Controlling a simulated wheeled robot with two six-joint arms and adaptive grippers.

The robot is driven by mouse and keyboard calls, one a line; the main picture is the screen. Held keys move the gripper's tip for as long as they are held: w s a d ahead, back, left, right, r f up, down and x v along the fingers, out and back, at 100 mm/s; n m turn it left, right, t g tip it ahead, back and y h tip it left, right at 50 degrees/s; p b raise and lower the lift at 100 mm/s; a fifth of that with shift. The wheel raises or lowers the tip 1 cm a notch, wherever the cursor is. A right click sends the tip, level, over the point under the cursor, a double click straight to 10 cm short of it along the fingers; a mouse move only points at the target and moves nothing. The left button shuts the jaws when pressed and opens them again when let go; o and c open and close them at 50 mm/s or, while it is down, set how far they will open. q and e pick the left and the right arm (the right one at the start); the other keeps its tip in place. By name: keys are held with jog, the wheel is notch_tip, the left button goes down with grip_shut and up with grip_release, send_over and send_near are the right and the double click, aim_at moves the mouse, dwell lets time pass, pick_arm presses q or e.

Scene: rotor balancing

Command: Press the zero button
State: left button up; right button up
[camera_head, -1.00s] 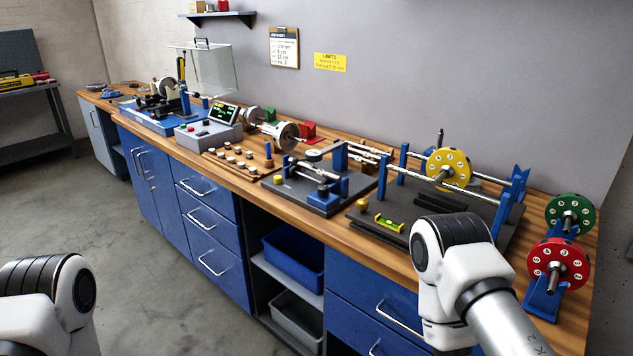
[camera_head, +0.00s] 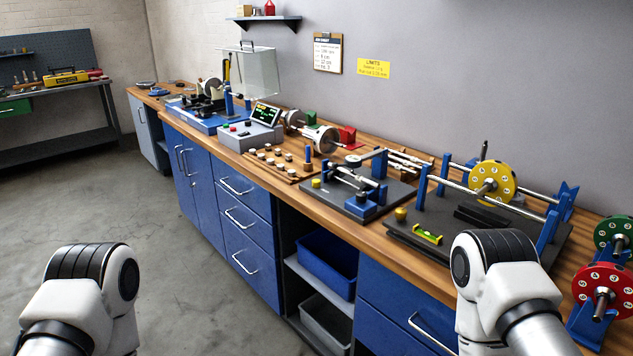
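A grey control box (camera_head: 252,138) with a small lit display (camera_head: 265,115) stands on the wooden bench, left of centre. Small green and red buttons (camera_head: 240,127) show on its top. A dark fixture plate (camera_head: 335,196) nearer to me carries a small blue block (camera_head: 360,205) with a dark top. No label reading zero is legible, so I cannot tell which button is the zero button. My two arms show at the lower left and lower right, in front of the bench. Neither gripper is in view.
Several small weights (camera_head: 270,157) sit before the control box. A clear cover (camera_head: 254,72) is raised behind it. The floor at left is free.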

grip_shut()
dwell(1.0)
